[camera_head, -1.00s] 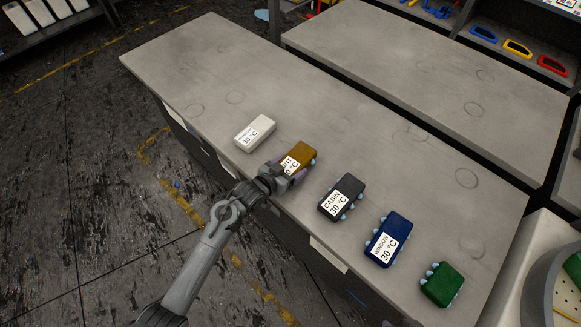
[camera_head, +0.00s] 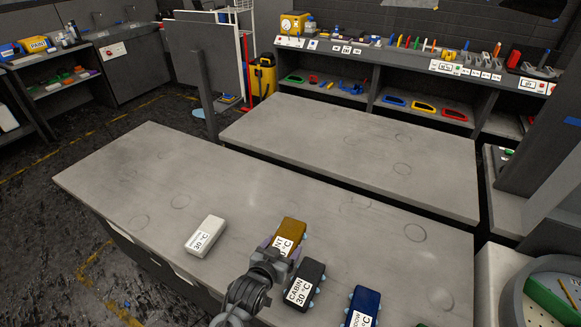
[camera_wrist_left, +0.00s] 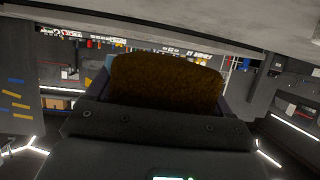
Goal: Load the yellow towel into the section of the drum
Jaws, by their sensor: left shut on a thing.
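The yellow towel (camera_head: 292,231) is a folded, mustard-coloured block with a white label, at the front edge of the grey table. My left gripper (camera_head: 273,257) is shut on its near end. In the left wrist view the towel (camera_wrist_left: 167,82) fills the space between the fingers. I cannot tell whether it is clear of the tabletop. The drum (camera_head: 515,300), a pale round opening at the lower right, is partly cut off by the frame; something green lies in it. My right gripper is not in view.
A white towel (camera_head: 206,236) lies left of the gripper. A black towel (camera_head: 304,284) and a blue towel (camera_head: 363,306) lie close on its right. The table (camera_head: 130,175) is bare behind them. A second table (camera_head: 350,140) stands beyond, before shelves of tools.

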